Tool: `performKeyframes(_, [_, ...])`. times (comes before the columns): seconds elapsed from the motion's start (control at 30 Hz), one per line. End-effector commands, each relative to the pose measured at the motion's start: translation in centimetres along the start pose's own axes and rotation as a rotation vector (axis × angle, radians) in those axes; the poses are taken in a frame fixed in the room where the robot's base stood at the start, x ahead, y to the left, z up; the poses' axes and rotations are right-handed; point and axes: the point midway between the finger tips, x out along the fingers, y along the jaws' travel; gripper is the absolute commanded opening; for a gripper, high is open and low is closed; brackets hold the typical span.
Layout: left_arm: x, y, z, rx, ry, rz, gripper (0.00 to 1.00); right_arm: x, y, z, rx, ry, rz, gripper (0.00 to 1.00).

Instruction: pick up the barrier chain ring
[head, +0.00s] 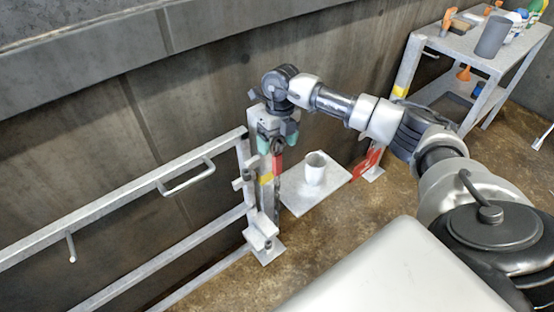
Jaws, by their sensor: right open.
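My right gripper (278,143) reaches in from the right and points down at the top of a grey post (268,195). Its teal-tipped fingers are open. A red piece (278,164) hangs just below the fingers, against the post, with a yellow patch (267,179) beside it. The barrier chain ring cannot be made out clearly; the fingers and wrist cover the post top where the red piece begins. My left gripper is not in view.
A grey railing (120,212) with a handle joins the post on the left. A white cup (315,170) stands on a pale plate (298,197) right of the post. Another red piece (366,160) is beyond it. A cluttered metal table (455,47) stands at the back right.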

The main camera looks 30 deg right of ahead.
Motion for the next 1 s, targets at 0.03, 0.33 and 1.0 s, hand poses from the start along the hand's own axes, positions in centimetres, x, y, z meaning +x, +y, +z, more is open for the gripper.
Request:
performKeyframes(0.03, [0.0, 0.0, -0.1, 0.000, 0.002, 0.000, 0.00, 0.0, 0.0, 0.0, 0.000, 0.000, 0.000, 0.79])
performKeyframes(0.33, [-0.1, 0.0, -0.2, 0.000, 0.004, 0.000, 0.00, -0.1, 0.0, 0.0, 0.000, 0.000, 0.000, 0.40])
performKeyframes(1.0, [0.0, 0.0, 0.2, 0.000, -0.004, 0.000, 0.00, -1.3, 0.1, 0.0, 0.001, -0.005, 0.001, 0.03])
